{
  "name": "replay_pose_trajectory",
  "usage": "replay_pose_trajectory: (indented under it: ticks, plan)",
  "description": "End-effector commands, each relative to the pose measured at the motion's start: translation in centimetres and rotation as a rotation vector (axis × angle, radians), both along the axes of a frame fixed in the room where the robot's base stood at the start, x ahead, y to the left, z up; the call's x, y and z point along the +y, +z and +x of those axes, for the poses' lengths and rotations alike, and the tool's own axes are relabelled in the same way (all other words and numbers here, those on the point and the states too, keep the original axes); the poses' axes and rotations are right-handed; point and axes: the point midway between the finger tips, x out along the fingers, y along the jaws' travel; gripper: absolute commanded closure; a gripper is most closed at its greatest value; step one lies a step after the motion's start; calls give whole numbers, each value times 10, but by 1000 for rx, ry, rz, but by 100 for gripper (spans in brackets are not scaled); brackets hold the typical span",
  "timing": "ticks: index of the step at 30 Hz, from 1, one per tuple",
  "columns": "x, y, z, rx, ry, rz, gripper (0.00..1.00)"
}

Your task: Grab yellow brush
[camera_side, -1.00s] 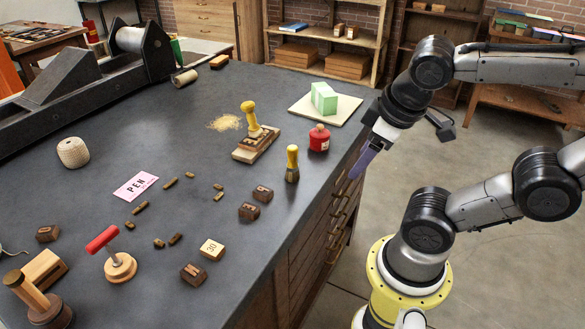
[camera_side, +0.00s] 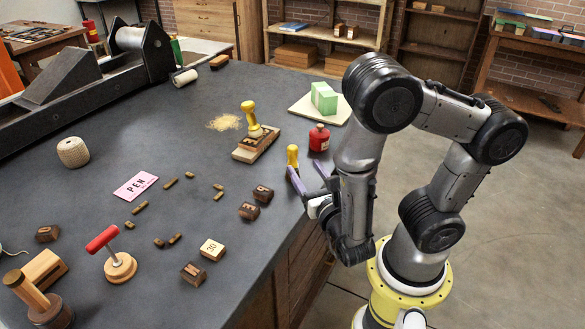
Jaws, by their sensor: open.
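The yellow brush (camera_side: 292,155) stands upright near the right edge of the dark table. Its yellow handle shows; its lower part is partly hidden behind my gripper. My gripper (camera_side: 307,175) is open, with two purple fingers pointing up and left toward the brush. One fingertip appears right beside the brush's lower part; I cannot tell whether it touches. Nothing is seen held between the fingers.
A red bottle (camera_side: 319,138) stands close behind the brush. A yellow-handled stamp on a wooden block (camera_side: 255,140) is to the left. Dark letter blocks (camera_side: 249,211) lie in front. A pale board with green blocks (camera_side: 345,108) is farther back.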

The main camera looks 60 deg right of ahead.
Motion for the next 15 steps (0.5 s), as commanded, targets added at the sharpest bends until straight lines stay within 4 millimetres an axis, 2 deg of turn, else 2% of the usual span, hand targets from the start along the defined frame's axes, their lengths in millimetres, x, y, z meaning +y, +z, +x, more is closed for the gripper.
replay_pose_trajectory:
  ticks: [4, 15]
  plan:
    - [5, -1, 4, 7, 25, -5, 35]
    - [-9, -1, 19, 5, 20, -3, 35]
